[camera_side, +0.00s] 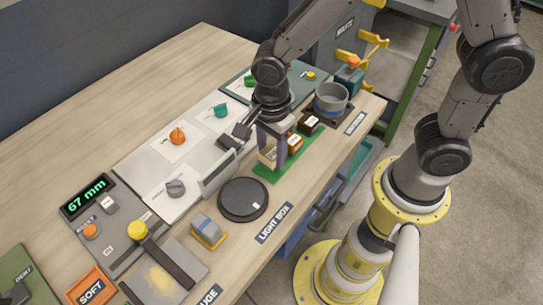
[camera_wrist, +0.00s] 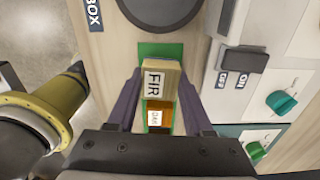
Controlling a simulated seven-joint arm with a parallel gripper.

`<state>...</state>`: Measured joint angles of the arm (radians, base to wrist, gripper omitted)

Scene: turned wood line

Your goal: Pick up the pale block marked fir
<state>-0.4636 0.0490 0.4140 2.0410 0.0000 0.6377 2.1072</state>
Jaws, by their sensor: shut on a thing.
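The pale block marked FIR (camera_wrist: 156,80) is between the two fingers of my gripper (camera_wrist: 160,74) in the wrist view, its label facing the camera. My gripper is shut on it. In the side view the pale block (camera_side: 266,153) shows partly between the fingers of my gripper (camera_side: 272,158), over the green mat (camera_side: 262,172). I cannot tell for sure whether it is clear of the mat. An orange-brown block (camera_side: 295,143) with a pale label stands beside it on the mat; it also shows behind the FIR block in the wrist view (camera_wrist: 158,105).
A dark brown block (camera_side: 308,124) stands farther along the mat, near a grey round bowl (camera_side: 331,98). A black disc (camera_side: 243,199) lies to the near left. A light box panel (camera_side: 205,150) with switches and knobs is to the left.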

